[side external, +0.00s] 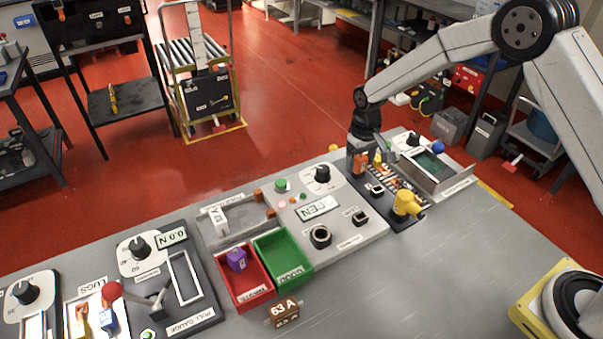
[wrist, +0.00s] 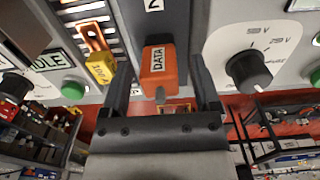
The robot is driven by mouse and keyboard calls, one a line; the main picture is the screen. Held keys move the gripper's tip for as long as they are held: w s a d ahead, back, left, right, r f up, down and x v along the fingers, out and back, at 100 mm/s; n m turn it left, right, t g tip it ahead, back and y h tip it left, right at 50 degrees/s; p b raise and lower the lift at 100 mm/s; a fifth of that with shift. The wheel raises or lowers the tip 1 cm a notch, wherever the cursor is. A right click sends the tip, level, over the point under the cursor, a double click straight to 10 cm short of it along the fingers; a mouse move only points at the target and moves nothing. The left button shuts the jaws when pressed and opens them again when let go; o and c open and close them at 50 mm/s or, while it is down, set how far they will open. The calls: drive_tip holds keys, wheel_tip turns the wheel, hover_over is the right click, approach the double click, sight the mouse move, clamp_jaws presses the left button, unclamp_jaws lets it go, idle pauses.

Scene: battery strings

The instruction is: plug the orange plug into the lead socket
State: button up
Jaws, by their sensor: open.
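The orange plug (wrist: 158,70), labelled DATA, stands between the two fingers of my gripper (wrist: 160,62) in the wrist view. The fingers are open, with a gap showing on each side of the plug. In the side view the orange plug (side external: 358,164) is at the rear left of the dark board, just below my gripper (side external: 364,146). No lead socket can be made out by its label. Black round and square sockets (side external: 320,236) show on the grey panel left of the board, their small labels unreadable.
A yellow piece marked 100A (wrist: 101,70) is close left of the plug, and a black knob (wrist: 249,70) is to its right. A yellow part (side external: 406,203) stands at the board's front. Red (side external: 246,302) and green (side external: 290,287) bins are farther left. The bench front is mostly clear.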

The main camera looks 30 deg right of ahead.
clamp_jaws()
drive_tip(key=shift+r, duration=1.65)
idle(1.0)
drive_tip(key=shift+r, duration=2.35)
